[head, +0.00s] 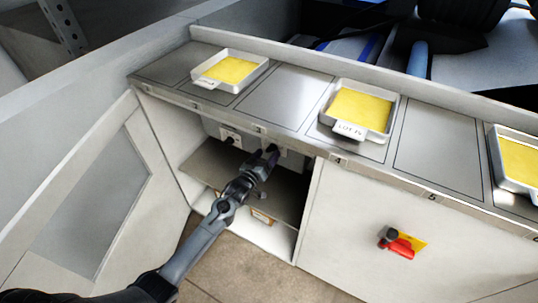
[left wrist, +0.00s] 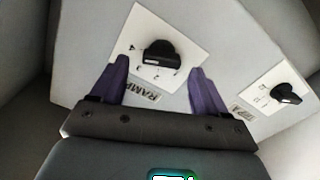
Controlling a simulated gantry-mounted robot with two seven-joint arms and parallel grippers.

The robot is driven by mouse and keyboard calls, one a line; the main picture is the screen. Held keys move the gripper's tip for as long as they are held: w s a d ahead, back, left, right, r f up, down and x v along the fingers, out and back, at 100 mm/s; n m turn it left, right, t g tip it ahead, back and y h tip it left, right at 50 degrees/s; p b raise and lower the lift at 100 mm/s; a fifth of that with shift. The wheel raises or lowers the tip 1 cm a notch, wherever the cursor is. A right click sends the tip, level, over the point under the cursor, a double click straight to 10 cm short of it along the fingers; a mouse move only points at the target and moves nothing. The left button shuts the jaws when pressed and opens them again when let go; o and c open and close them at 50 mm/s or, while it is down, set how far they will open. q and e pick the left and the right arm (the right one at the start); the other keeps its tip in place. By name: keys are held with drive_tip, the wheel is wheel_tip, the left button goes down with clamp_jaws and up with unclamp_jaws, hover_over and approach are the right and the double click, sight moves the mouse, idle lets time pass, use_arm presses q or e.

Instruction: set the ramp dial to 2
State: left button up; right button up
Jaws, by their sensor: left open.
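The ramp dial (left wrist: 160,54) is a black knob on a white plate, with a label reading RAMP below it in the left wrist view. Its plate has small digits around the knob; a 4 shows at the left, but I cannot tell which mark the knob points at. My left gripper (left wrist: 160,68) is open, its two purple fingers on either side of the knob; I cannot tell whether they touch it. In the head view my left gripper (head: 266,158) reaches into the open cabinet, in front of the panel at its back, and partly hides the dial. My right gripper is not in view.
A second black dial (left wrist: 287,94) on a white plate sits to the right in the left wrist view. The cabinet has a shelf (head: 215,163) and side walls close to my arm. A red switch (head: 400,248) is on the front panel. Trays (head: 358,110) of yellow stand on top.

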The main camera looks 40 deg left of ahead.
sight(272, 149)
use_arm(q)
drive_tip(key=shift+w+f+b, duration=0.1)
drive_tip(key=shift+w+b, duration=0.2)
drive_tip(key=shift+w, duration=0.55)
drive_tip(key=shift+w+a, duration=0.3)
drive_tip(key=shift+w, duration=0.1)
drive_tip(key=shift+d, duration=0.1)
drive_tip(key=shift+c, duration=0.7)
drive_tip(key=c, duration=0.9)
